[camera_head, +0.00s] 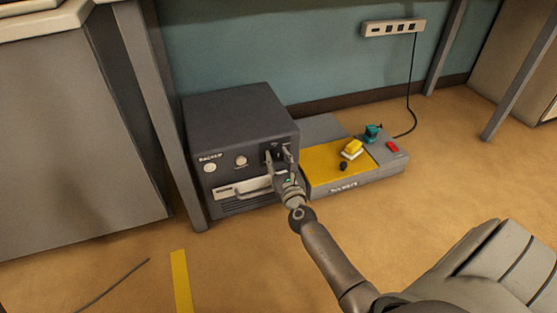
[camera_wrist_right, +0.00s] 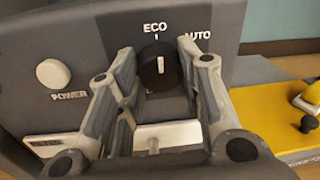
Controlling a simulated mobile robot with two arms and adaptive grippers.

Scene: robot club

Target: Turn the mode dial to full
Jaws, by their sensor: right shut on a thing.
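The mode dial (camera_wrist_right: 160,66) is a round black knob on the front of a dark grey box marked BACKUP (camera_head: 240,115). AUTO is printed to the right of the dial. Another label below the dial is mostly hidden by my fingers. My right gripper (camera_head: 279,158) reaches the right part of the box front. In the right wrist view, its two fingers (camera_wrist_right: 162,62) are shut on the dial, one on each side. My left gripper is not in view.
A white POWER button (camera_wrist_right: 53,73) and a pale handle bar (camera_head: 240,188) are on the box front. A yellow-topped unit (camera_head: 325,170) with small parts stands to the right. Table legs (camera_head: 165,110) flank the space. Floor in front is mostly clear.

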